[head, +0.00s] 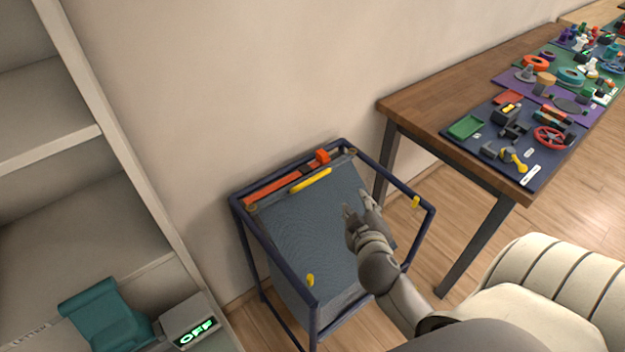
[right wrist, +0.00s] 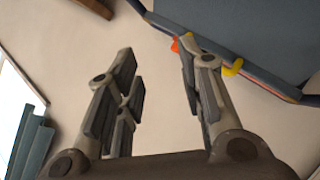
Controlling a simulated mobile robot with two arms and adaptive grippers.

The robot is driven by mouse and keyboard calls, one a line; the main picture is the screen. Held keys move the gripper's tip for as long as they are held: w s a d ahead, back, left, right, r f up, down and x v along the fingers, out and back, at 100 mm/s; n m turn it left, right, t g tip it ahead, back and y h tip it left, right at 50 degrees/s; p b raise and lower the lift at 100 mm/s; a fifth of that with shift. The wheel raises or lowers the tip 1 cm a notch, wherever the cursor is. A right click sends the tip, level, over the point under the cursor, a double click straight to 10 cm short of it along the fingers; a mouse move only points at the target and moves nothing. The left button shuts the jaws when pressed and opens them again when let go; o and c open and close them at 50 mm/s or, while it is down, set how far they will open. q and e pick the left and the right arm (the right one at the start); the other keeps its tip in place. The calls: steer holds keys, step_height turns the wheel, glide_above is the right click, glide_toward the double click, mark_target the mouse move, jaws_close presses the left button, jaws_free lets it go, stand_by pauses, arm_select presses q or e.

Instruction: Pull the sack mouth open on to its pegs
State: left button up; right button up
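A grey-blue sack (head: 318,225) hangs inside a dark blue frame (head: 388,178); its cloth slopes across most of the frame's opening. A yellow bar (head: 311,180) lies along the sack's back edge. Yellow pegs stand at the frame's front left (head: 310,280) and right (head: 416,203). My right gripper (head: 357,203) is over the right part of the sack. In the right wrist view its fingers (right wrist: 157,68) are apart with nothing between them; part of the frame (right wrist: 235,55) shows beyond. Whether it touches the cloth is unclear. My left gripper is out of view.
An orange strip (head: 280,186) with an orange block (head: 322,156) runs along the frame's back. A wooden table (head: 425,100) with several coloured parts stands right. A shelf (head: 60,235) holding a teal object (head: 108,318) and an "OFF" display (head: 195,332) stands left. A cream padded seat (head: 545,290) is front right.

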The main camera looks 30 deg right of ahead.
steer(key=w+d+r+n+t, duration=0.2)
steer(key=w+r+n+t, duration=0.1)
steer(key=w+n+t, duration=0.15)
steer(key=n+y, duration=0.8)
steer(key=n, duration=0.4)
glide_toward(312, 178)
steer(key=shift+g+y, duration=0.25)
steer(key=shift+y, duration=0.05)
steer(key=x, duration=0.5)
steer(key=b+x, duration=0.1)
steer(key=x, duration=0.4)
steer(key=shift+d+f, duration=0.2)
steer(key=shift+d, duration=0.05)
steer(key=shift+c, duration=0.3)
jaws_close()
